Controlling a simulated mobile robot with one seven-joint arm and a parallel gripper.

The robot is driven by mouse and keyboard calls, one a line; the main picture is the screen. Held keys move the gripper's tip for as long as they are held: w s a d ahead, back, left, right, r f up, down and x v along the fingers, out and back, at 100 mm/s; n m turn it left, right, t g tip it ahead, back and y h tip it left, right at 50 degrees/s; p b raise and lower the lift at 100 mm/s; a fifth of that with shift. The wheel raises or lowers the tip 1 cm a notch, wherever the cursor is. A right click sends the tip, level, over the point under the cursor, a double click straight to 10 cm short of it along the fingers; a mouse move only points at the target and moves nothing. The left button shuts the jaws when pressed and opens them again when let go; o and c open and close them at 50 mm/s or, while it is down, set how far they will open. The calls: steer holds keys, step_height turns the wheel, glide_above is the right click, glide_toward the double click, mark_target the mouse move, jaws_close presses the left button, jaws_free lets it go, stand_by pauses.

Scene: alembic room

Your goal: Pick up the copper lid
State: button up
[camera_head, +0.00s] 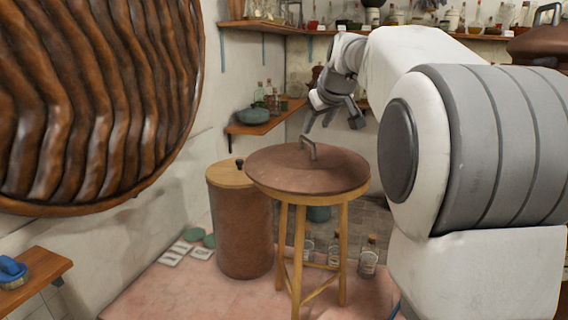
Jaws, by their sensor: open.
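The copper lid (272,171) is a wide, shallow reddish-brown dome with a bar handle (309,149) on top. It lies on a wooden stool (300,250) in the middle of the view. My gripper (330,122) is open, with its fingers pointing down. Nothing shows between the fingers. How far the gripper is from the handle in depth is hard to tell. My arm's large links cover the right side of the view.
A copper barrel with a wooden top (232,176) stands left of the stool. Corked bottles (368,258) stand on the floor behind it. A wall shelf (262,126) holds a green pot (252,115).

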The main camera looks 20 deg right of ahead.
mark_target(308, 140)
steer(key=x, duration=0.3)
steer(key=shift+w+f, duration=0.2)
steer(key=shift+a+x, duration=0.15)
steer(key=shift+x, duration=1.25)
steer(key=shift+a+x, duration=0.2)
steer(key=shift+x, duration=1.15)
steer(key=shift+s+f, duration=0.15)
jaws_close()
